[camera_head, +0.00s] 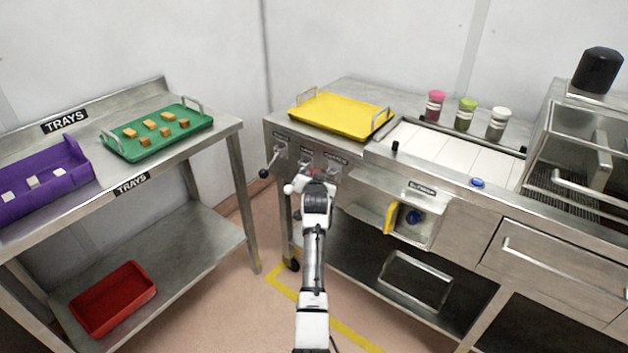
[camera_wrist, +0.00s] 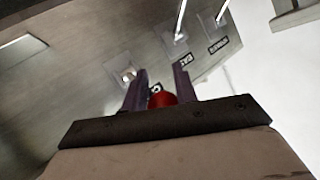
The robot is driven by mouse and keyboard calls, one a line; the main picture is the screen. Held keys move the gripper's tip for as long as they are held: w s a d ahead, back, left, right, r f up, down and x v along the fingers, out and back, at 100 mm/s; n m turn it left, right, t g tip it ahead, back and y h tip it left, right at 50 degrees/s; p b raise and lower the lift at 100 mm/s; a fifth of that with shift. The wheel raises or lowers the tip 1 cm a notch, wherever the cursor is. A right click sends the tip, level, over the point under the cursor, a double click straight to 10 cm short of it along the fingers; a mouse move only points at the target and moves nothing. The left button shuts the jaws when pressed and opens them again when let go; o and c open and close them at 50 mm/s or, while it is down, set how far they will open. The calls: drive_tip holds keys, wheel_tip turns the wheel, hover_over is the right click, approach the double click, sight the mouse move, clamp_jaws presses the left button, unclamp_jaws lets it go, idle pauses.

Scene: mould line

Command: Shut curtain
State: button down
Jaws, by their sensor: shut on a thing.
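Three levers with small labels sit on the front panel at the left end of the steel counter. One lever has a black knob (camera_head: 264,173) and one has a white knob (camera_head: 289,188). My gripper (camera_head: 317,178) is at the third lever, below the rightmost label (camera_head: 336,158), which is too small to read surely. In the wrist view my gripper (camera_wrist: 160,88) is shut on a red knob (camera_wrist: 162,99), which sits between its two fingers. The lever's shaft is mostly hidden. I cannot make out a curtain for certain.
A yellow tray (camera_head: 340,116) lies on the counter above the levers. A white slatted surface (camera_head: 450,152) is to its right, with several jars behind. An opening with a yellow flap (camera_head: 390,218) is right of my gripper. A tray table (camera_head: 232,128) stands left across a floor gap.

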drive_tip(key=shift+w+d+r, duration=0.15)
drive_tip(key=shift+d+r, duration=0.05)
drive_tip(key=shift+r, duration=0.75)
drive_tip(key=c, duration=1.1)
unclamp_jaws()
drive_tip(key=shift+o, duration=0.3)
drive_tip(key=shift+d, duration=0.2)
drive_tip(key=shift+s+f, duration=0.1)
drive_tip(key=shift+s, duration=0.35)
drive_tip(key=a+f+b+v, duration=0.1)
drive_tip(key=b+v, duration=0.1)
drive_tip(key=v, duration=1)
drive_tip(key=shift+s, duration=0.5)
drive_tip(key=shift+a+r, duration=0.15)
drive_tip(key=shift+a, duration=0.05)
